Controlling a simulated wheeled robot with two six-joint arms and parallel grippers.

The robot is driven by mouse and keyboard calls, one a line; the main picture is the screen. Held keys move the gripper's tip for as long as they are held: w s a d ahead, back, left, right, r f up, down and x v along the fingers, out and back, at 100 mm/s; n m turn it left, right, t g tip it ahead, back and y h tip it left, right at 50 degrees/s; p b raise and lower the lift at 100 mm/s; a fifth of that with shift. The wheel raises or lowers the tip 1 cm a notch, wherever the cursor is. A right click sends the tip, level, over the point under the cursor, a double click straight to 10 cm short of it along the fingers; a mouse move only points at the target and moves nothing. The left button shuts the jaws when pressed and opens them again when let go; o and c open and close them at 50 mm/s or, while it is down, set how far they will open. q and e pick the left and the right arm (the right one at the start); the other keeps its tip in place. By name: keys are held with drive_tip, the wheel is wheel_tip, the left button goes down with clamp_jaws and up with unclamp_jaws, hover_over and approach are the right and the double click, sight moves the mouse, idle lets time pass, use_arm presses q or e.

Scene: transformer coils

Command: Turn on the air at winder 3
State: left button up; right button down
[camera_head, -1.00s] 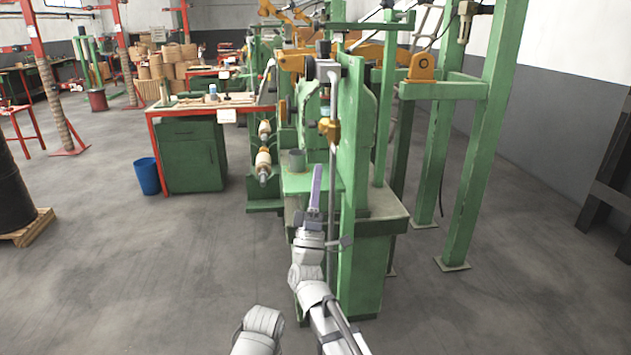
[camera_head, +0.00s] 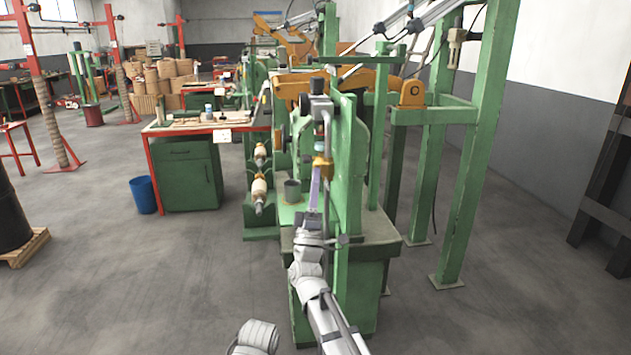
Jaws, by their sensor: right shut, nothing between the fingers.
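The winder (camera_head: 349,160) is a green machine straight ahead. A grey pipe (camera_head: 327,135) runs down its near side from a grey block (camera_head: 320,106) at the top. A brass-yellow valve-like fitting (camera_head: 322,168) sits on this pipe. My right gripper (camera_head: 314,190) is shut and empty, pointing up and away from me right at the fitting. Its tip overlaps the fitting's lower left in the picture; I cannot tell whether they touch. No number shows on the winder. My left gripper is out of view.
A green cabinet bench (camera_head: 190,180) with a blue bin (camera_head: 144,196) stands to the left. Green posts (camera_head: 468,180) rise on the right. A grey cup (camera_head: 292,191) sits on the machine beside my right gripper. Open floor lies left and right.

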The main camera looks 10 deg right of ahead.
sight(315, 162)
drive_tip(key=r+n+g+y+p, duration=0.1)
drive_tip(key=p, duration=0.3)
drive_tip(key=r+n+g+y+p, duration=0.1)
drive_tip(key=r+p, duration=0.1)
drive_tip(key=p, duration=0.1)
drive_tip(key=r+n+g+y+p, duration=0.1)
drive_tip(key=g+p, duration=0.1)
drive_tip(key=p, duration=0.2)
drive_tip(key=shift+w+r+y+p, duration=0.3)
drive_tip(key=shift+y, duration=0.1)
drive_tip(key=shift+w+f+g+p, duration=0.1)
drive_tip(key=shift+w+g+p, duration=0.15)
drive_tip(key=shift+g+p, duration=0.05)
drive_tip(key=shift+w, duration=0.2)
drive_tip(key=shift+w+r+p, duration=0.7)
drive_tip(key=shift+w, duration=0.15)
drive_tip(key=shift+w+r, duration=0.1)
drive_tip(key=shift+r, duration=0.05)
